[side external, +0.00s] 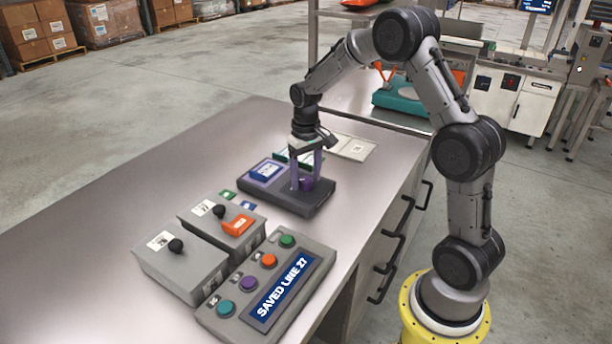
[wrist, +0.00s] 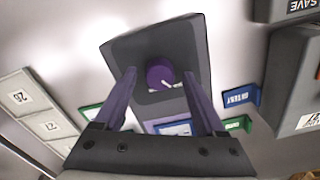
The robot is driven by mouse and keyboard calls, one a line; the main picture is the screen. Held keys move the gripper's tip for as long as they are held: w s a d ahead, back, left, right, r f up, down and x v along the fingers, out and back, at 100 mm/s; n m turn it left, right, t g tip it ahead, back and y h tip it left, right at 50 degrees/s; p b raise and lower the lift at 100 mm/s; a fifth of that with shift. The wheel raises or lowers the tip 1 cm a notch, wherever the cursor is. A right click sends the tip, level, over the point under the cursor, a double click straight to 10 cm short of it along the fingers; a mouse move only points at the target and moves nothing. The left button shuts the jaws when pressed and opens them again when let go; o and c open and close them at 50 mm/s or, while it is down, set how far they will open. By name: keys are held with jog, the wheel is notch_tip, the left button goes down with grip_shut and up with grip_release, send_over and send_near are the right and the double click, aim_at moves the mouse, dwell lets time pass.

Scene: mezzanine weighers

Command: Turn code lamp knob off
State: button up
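A round purple knob (side external: 307,184) stands on a dark grey box (side external: 322,198) on the bench. In the wrist view the purple knob (wrist: 159,73) has a white pointer mark aimed to the lower right. A lilac panel with a blue lettered block (side external: 265,171) sits at the box's other end; its text is too small to read. My gripper (side external: 306,172) points down over the box with one finger on each side of the knob. In the wrist view the fingertips (wrist: 160,76) are open, with a visible gap on both sides of the knob.
Two grey lever boxes (side external: 180,272) and a button panel reading "SAVED LINE 27" (side external: 277,292) stand at the front. Small green (side external: 228,195) and blue (side external: 248,205) tags lie between. Pale numbered cards (side external: 353,147) lie behind my gripper. The bench's left side is clear.

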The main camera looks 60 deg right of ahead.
aim_at(306, 180)
dwell(0.3)
notch_tip(306, 180, up, 14)
dwell(0.5)
jog(key=shift+a+f, duration=0.1)
jog(key=s+a+r+n+t, duration=0.2)
jog(key=s+a+r+t, duration=0.1)
jog(key=s+a+r, duration=0.7)
jog(key=s+a+f+n+t, duration=0.1)
jog(key=s+a+f, duration=0.1)
jog(key=s+f, duration=0.2)
jog(key=s+a+f+n+t, duration=0.1)
jog(key=s+f, duration=0.3)
jog(key=s, duration=0.6)
jog(key=shift+s+a+f+t, duration=0.2)
jog(key=shift+a+t, duration=0.1)
jog(key=shift+a, duration=0.6)
